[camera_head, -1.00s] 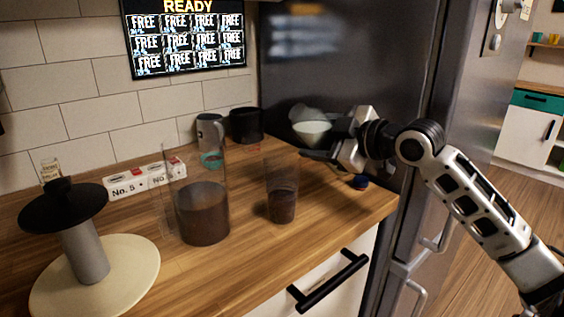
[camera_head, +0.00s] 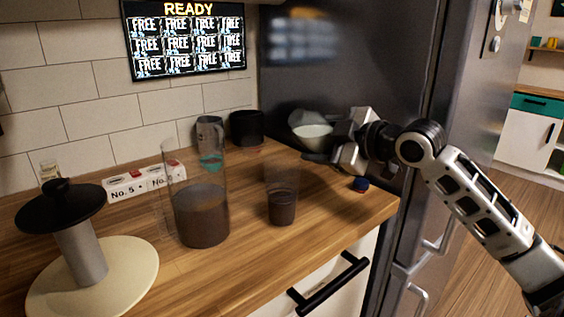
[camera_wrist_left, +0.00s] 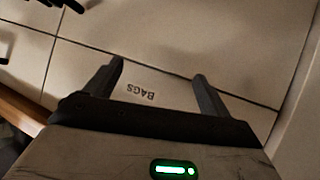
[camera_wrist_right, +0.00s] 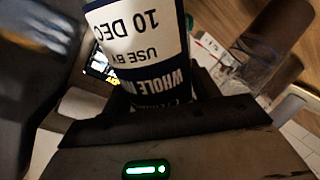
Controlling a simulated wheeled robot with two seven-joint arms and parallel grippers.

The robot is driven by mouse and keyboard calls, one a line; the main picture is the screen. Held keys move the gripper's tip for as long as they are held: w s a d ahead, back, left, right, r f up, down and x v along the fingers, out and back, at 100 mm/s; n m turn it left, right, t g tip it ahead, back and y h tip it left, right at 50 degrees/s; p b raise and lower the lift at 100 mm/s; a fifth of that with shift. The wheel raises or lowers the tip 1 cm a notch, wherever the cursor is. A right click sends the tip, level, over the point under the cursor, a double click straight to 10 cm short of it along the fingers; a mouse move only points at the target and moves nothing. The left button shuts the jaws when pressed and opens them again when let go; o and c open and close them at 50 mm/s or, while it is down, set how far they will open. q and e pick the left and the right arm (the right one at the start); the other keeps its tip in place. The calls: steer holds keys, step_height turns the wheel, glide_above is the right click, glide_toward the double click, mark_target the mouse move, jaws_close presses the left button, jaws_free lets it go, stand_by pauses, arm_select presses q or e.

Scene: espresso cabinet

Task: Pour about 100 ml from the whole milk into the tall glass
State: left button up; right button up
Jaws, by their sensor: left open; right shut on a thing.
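The whole milk bottle (camera_wrist_right: 145,50) fills the right wrist view, its label upside down. My right gripper (camera_head: 328,150) is shut on it above the counter's right side. In the head view the milk bottle (camera_head: 311,131) looks pale and translucent, partly hidden by the gripper; its exact tilt is hard to tell. The tall glass (camera_head: 282,190) stands upright left of the gripper, apart from it, with dark liquid in its lower part. No milk stream is visible. My left gripper (camera_wrist_left: 158,85) is open and empty, facing pale panels with a "BAGS" label; it is outside the head view.
A larger clear vessel (camera_head: 200,205) with brown liquid stands left of the glass. A black-lidded stand (camera_head: 75,240) is at front left. A grey jug (camera_head: 209,140) and a black canister (camera_head: 246,127) stand behind.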

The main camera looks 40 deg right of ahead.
steer(key=shift+d+r+n+h, duration=0.2)
steer(key=shift+r+n+h, duration=0.1)
steer(key=shift+n, duration=0.1)
stand_by(0.8)
steer(key=shift+d+f+n+b, duration=0.2)
steer(key=shift+n+b, duration=0.5)
steer(key=shift+b, duration=0.2)
stand_by(1.0)
steer(key=shift+d+r+n+h, duration=0.15)
steer(key=shift+r+n+h, duration=0.45)
steer(key=shift+r, duration=0.05)
stand_by(1.1)
steer(key=shift+a+r+n+g+h+p, duration=0.35)
steer(key=shift+r+n+p, duration=0.25)
steer(key=shift+p, duration=0.35)
stand_by(2.2)
